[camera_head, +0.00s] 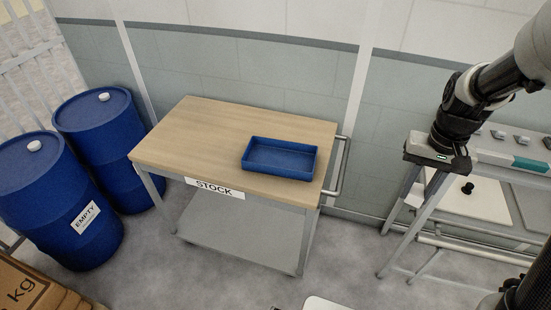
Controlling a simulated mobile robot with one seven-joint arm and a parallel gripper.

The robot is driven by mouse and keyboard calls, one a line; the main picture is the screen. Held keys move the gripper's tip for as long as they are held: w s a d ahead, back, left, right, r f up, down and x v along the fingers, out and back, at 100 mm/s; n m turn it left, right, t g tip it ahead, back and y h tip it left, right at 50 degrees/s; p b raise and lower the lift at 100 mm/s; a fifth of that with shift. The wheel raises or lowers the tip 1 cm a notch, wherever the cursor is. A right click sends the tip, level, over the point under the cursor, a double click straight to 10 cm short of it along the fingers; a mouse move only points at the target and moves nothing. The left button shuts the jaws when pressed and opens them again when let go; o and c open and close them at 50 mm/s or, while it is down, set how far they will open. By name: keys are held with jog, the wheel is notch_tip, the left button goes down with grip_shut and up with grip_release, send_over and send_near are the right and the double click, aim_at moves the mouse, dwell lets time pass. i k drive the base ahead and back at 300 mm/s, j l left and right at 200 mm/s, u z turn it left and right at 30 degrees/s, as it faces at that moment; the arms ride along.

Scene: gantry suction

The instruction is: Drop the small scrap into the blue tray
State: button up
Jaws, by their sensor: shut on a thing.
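The blue tray (281,158) is a shallow open rectangular box on the right part of the wooden cart top. It looks empty inside. My gripper (438,155) is at the right, over the near left end of a grey workbench and well to the right of the tray. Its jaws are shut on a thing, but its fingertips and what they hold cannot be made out. I cannot pick out the small scrap with certainty.
The cart (190,130) has a STOCK label and a side handle. Blue drums (95,125) stand at its left, a cardboard box (30,290) at lower left. The workbench (490,153) carries small grey pieces (498,134) and a teal item (531,165). Floor lies between cart and workbench.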

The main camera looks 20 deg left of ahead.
aim_at(292, 163)
jog(key=i+j, duration=0.1)
jog(key=j, duration=0.2)
jog(key=i+j, duration=0.15)
jog(key=j, duration=0.15)
jog(key=i+j+u, duration=0.1)
jog(key=j, duration=0.25)
jog(key=i+j, duration=0.2)
